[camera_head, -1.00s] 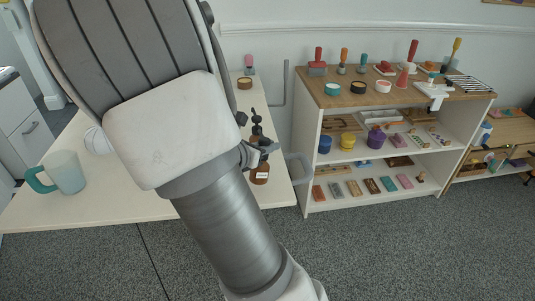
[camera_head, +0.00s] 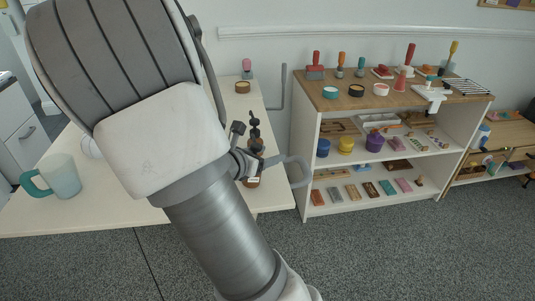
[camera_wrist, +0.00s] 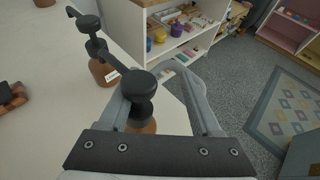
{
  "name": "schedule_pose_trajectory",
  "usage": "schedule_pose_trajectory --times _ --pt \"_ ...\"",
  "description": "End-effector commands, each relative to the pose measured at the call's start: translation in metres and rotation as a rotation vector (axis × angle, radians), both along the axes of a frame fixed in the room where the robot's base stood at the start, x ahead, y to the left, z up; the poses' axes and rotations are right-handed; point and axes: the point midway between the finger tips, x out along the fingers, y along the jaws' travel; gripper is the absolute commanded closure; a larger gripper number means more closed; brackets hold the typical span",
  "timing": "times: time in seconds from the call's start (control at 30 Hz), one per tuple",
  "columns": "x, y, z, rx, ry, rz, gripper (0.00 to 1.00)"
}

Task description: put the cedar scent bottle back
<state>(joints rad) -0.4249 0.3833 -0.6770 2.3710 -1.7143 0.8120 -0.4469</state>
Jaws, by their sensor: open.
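Brown bottles with black tops stand close together near the right edge of the white table (camera_head: 110,208). I cannot read which one is cedar. In the wrist view, one bottle with a white label (camera_wrist: 105,76) stands left of my gripper (camera_wrist: 165,90). Another bottle with a round black top (camera_wrist: 139,90) shows at the left finger, overlapping it; I cannot tell whether they touch. My gripper is open, its fingers pointing forward. In the head view, my gripper (camera_head: 250,164) is beside the bottles and hides much of them.
A frosted mug with a teal handle (camera_head: 62,177) stands at the table's left. A brown-lidded jar (camera_head: 242,87) stands at the back. Right of the table is a shelf unit (camera_head: 310,125) holding stamps, jars and blocks. A dark item (camera_wrist: 12,96) lies left in the wrist view.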

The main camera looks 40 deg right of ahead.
Motion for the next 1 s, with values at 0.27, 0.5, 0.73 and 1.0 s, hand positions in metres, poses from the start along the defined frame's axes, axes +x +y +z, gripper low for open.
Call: schedule_pose_trajectory --times 0.27,0.5,0.73,1.0 --pt "-0.005 0.025 0.016 0.000 -0.002 0.005 0.35" --pt "-0.016 0.073 0.036 0.001 -0.001 0.006 0.35" --pt "-0.023 0.102 0.046 0.000 -0.001 0.003 0.35" --pt "-0.026 0.108 0.047 0.000 0.001 0.000 0.35"
